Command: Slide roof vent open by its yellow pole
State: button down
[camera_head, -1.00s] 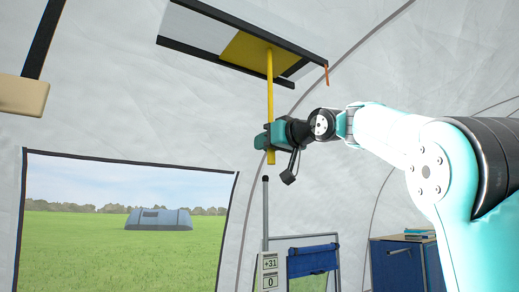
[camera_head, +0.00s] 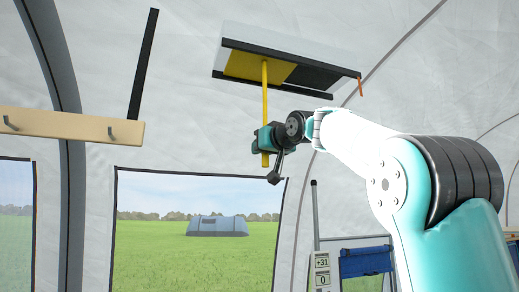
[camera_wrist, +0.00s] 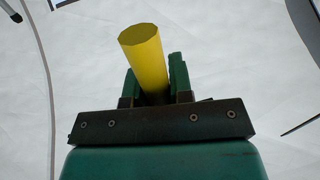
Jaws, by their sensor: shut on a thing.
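The roof vent is in the ceiling in the head view, with a black rail (camera_head: 290,58) along its near edge. Its yellow panel (camera_head: 245,66) sits in the left part of the frame, with a wide dark area (camera_head: 315,76) to its right. The yellow pole (camera_head: 265,100) hangs from the panel. My gripper (camera_head: 265,138) is shut around the pole's lower part; the pole's lower end shows below it. In the wrist view the pole (camera_wrist: 145,55) stands between the green fingers of my gripper (camera_wrist: 155,85).
An orange tag (camera_head: 361,87) hangs at the vent's right end. A wooden rail with hooks (camera_head: 70,125) is on the left wall. A window (camera_head: 200,235), a grey post with a +31/0 sign (camera_head: 321,270) and a blue folded item (camera_head: 366,262) are below. Air around the gripper is free.

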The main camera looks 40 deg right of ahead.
jog(key=shift+a, duration=0.1)
jog(key=c, duration=1)
grip_release()
jog(key=shift+w+a, duration=0.1)
jog(key=shift+a, duration=0.1)
jog(key=shift+d, duration=0.15)
jog(key=shift+s+a+b, duration=0.55)
jog(key=shift+s, duration=2.3)
jog(key=shift+s+a+b, duration=0.55)
jog(key=shift+s+a, duration=0.05)
jog(key=shift+s, duration=2.3)
jog(key=shift+s+a+b, duration=0.55)
jog(key=shift+s, duration=2.3)
